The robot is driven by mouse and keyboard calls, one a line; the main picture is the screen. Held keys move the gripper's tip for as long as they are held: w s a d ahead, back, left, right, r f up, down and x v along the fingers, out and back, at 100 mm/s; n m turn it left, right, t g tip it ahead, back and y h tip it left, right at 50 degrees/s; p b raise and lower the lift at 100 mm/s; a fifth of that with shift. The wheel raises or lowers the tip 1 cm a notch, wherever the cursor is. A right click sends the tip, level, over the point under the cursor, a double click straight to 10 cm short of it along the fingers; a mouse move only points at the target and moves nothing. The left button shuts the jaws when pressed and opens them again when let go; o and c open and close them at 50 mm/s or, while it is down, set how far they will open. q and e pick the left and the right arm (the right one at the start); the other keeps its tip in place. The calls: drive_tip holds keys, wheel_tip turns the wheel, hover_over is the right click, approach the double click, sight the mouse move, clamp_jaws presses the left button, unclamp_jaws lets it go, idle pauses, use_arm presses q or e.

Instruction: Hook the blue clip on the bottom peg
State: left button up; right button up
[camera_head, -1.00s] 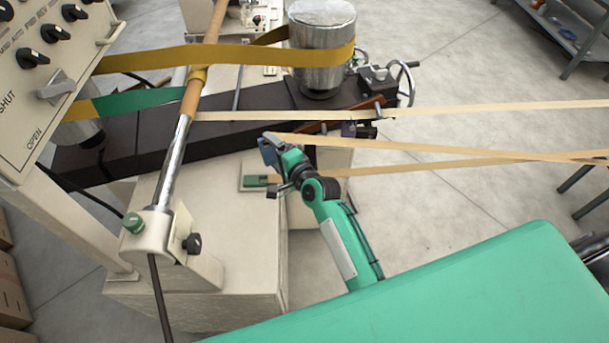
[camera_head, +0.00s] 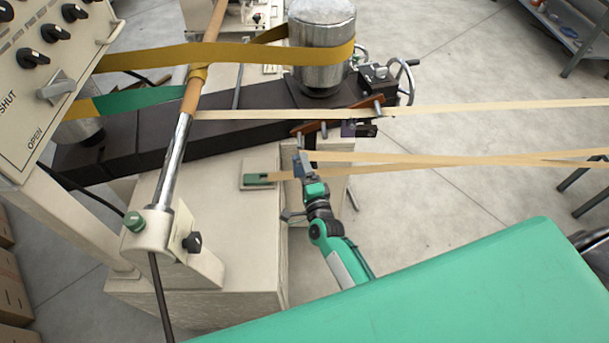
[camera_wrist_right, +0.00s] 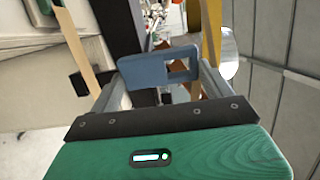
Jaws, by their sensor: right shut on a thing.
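The blue clip (camera_wrist_right: 150,70) is a flat blue plate with a rectangular window, held across the fingertips in the right wrist view. My right gripper (camera_head: 303,166) is shut on it, and the clip's end (camera_head: 299,164) shows small in the head view. A pale strip (camera_head: 420,157) runs from the clip off to the right. A tilted red-brown bar (camera_head: 345,116) carries short metal pegs. Its lowest peg (camera_head: 299,139) is just above the clip in the head view; I cannot tell whether they touch. My left gripper is not in view.
A green clip (camera_head: 257,178) sits on a pale plate at the machine, with another strip running right. An upper strip (camera_head: 450,108) passes the bar's upper end. A metal roller (camera_head: 322,50) with a yellow belt stands behind.

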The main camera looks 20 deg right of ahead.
drive_tip(key=w+d+f+b, duration=0.1)
drive_tip(key=w+b, duration=0.3)
drive_tip(key=w, duration=0.5)
drive_tip(key=shift+d+f, duration=0.15)
drive_tip(key=shift+d, duration=0.6)
idle(0.7)
drive_tip(key=o, duration=1)
drive_tip(key=shift+c, duration=0.2)
